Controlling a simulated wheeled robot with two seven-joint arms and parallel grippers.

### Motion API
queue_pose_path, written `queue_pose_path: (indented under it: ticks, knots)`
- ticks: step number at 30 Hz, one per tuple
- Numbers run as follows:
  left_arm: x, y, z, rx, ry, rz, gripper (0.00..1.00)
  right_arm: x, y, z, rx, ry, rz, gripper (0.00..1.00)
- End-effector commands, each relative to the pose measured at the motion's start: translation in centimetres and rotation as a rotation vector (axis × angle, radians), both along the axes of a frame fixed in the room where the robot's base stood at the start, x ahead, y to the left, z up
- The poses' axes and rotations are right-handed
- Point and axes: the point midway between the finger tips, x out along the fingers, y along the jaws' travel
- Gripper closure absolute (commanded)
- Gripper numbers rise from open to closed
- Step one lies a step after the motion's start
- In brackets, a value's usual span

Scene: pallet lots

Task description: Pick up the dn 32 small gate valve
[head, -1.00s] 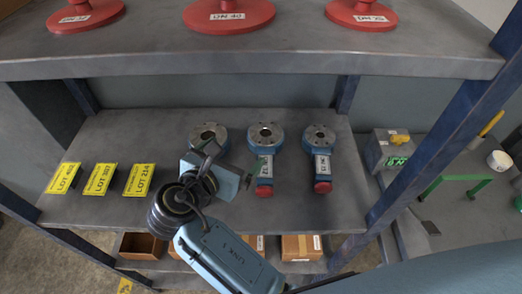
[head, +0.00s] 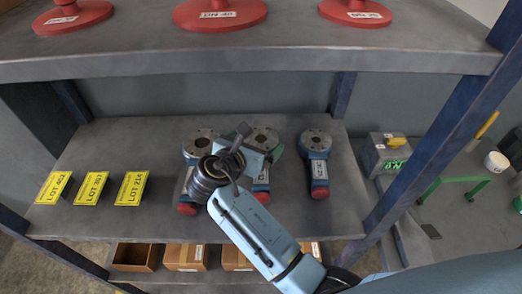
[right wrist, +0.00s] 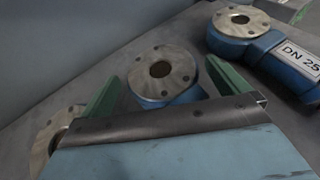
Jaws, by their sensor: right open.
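Three blue valves with grey round flanges and red ends lie in a row on the middle shelf. The right valve (head: 318,172) is labelled DN 25, legible in the right wrist view (right wrist: 290,62). The middle valve (head: 261,196) is partly hidden by my right gripper (head: 260,142); its flange shows in the right wrist view (right wrist: 162,72). The left valve (head: 202,142) is partly covered by my wrist. I cannot read the labels of the middle and left valves now. My right gripper (right wrist: 165,85) is open, its green fingers on either side of the middle flange; contact is unclear.
Yellow lot cards (head: 92,188) lie on the left of the middle shelf (head: 130,145). Large red labelled parts (head: 220,12) stand on the upper shelf (head: 290,50) overhead. Cardboard boxes (head: 185,256) are below. A blue post (head: 440,140) stands at the right.

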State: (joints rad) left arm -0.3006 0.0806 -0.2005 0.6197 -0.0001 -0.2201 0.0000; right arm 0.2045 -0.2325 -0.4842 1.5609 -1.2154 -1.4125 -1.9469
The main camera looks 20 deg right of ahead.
Motion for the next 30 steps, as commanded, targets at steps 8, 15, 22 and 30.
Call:
queue_pose_path:
  ticks: [8, 15, 22, 30]
  knots:
    - [0.05, -0.11, -0.23, -0.001, -0.001, 0.001, 0.64, 1.08, -1.10, -0.70, 0.000, 0.000, 0.001, 0.00]
    - [0.06, -0.11, -0.23, -0.001, -0.001, 0.001, 0.64, 1.05, -1.07, -0.70, 0.001, 0.000, 0.001, 0.24]
    - [0.08, -0.11, -0.22, -0.001, -0.002, 0.001, 0.64, 1.03, -1.08, -0.71, 0.000, 0.001, 0.000, 0.54]
    - [0.10, -0.11, -0.22, -0.001, -0.002, 0.001, 0.64, 1.15, -1.05, -0.34, -0.001, -0.008, 0.001, 0.78]
